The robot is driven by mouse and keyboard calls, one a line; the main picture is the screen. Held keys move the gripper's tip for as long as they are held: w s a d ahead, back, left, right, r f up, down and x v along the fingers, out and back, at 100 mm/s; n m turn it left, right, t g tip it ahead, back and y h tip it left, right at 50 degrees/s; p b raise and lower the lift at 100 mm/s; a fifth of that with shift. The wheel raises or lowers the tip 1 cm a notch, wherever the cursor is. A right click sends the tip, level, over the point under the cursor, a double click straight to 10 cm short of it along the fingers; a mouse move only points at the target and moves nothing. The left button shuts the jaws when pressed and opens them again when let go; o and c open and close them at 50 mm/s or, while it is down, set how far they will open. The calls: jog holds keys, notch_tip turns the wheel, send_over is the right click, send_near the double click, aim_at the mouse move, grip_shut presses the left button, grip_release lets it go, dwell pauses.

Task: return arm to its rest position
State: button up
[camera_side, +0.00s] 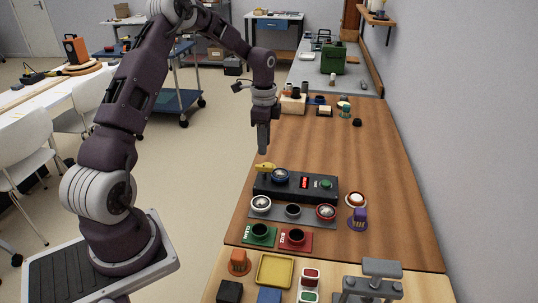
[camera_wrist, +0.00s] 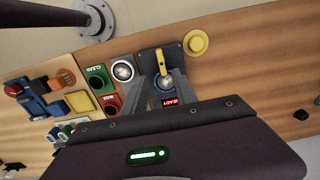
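My gripper (camera_side: 263,150) hangs from my bent arm, pointing down, in the side view. It is above the table, just behind the black test box (camera_side: 296,187), and touches nothing that I can see. In the wrist view my gripper (camera_wrist: 167,80) shows two grey fingers with a gap between them. The blue-ringed dial of the box (camera_wrist: 165,82) shows through that gap, and nothing is held.
Coloured trays and blocks fill the near end. The table's middle (camera_side: 330,140) is clear.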

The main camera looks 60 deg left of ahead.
jog(key=s+d+r+n+t+y, duration=0.1)
jog(key=s+d+r+n, duration=0.1)
jog(key=s+d+r, duration=0.6)
jog(key=s+d+r+n+t+y, duration=0.1)
jog(key=s+d+r+n+t, duration=0.15)
jog(key=d+r, duration=0.55)
jog(key=s+d+r+n+t+h, duration=0.1)
jog(key=s+d+n, duration=0.1)
jog(key=s, duration=0.6)
jog(key=s+d+r+n+t+h, duration=0.1)
jog(key=s+d, duration=0.3)
jog(key=s, duration=0.4)
jog(key=shift+s+r+n, duration=0.35)
jog(key=shift+r+n, duration=0.3)
jog(key=shift+n, duration=0.1)
